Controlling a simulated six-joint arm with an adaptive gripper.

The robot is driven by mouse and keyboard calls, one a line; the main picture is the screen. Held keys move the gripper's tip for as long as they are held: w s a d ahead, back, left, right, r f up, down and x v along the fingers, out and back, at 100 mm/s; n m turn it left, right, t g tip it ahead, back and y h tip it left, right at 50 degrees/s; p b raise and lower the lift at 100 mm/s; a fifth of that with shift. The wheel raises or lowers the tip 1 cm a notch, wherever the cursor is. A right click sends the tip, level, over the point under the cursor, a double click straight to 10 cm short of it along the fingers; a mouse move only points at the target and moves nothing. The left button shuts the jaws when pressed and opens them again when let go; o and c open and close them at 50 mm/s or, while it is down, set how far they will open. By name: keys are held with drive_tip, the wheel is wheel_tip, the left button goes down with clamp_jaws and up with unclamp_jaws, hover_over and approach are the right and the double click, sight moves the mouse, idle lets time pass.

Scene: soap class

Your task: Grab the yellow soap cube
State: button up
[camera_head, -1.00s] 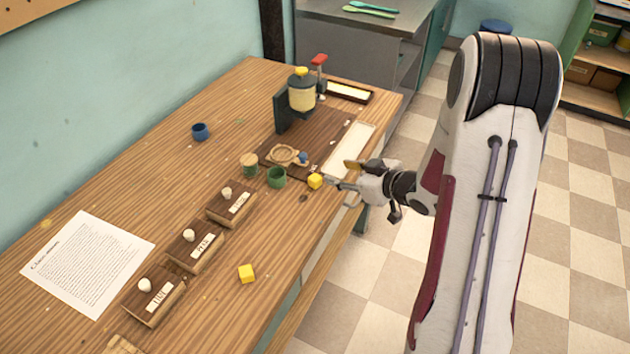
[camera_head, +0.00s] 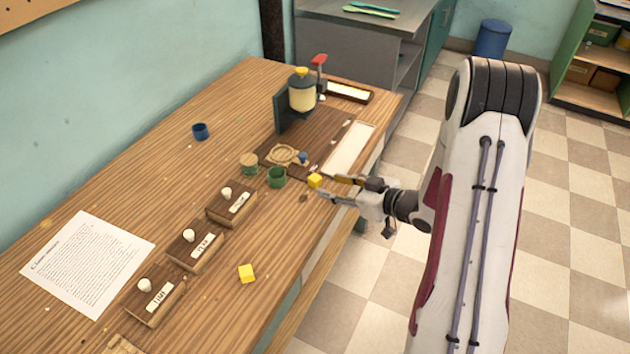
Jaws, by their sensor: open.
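One yellow soap cube (camera_head: 315,180) sits near the right side of the wooden table, just right of the green cup. My gripper (camera_head: 333,187) is open at table level from the right, with its fingertips close to this cube. One finger lies along the cube's right side and the other is nearer the table's front edge. I cannot tell whether a finger touches it. A second yellow cube (camera_head: 246,273) lies on the table in front of the labelled wooden blocks, well away from my gripper.
The table's front edge runs below my gripper.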

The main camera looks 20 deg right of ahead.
sight(319, 182)
drive_tip(key=shift+x, duration=0.85)
drive_tip(key=shift+w+f, duration=0.1)
drive_tip(key=shift+w, duration=0.05)
drive_tip(key=shift+d+x, duration=0.2)
drive_tip(key=shift+x, duration=1.05)
drive_tip(key=shift+d+x, duration=0.15)
drive_tip(key=shift+x, duration=1.1)
drive_tip(key=shift+w+f, duration=0.1)
drive_tip(key=shift+f, duration=0.05)
drive_tip(key=c, duration=1)
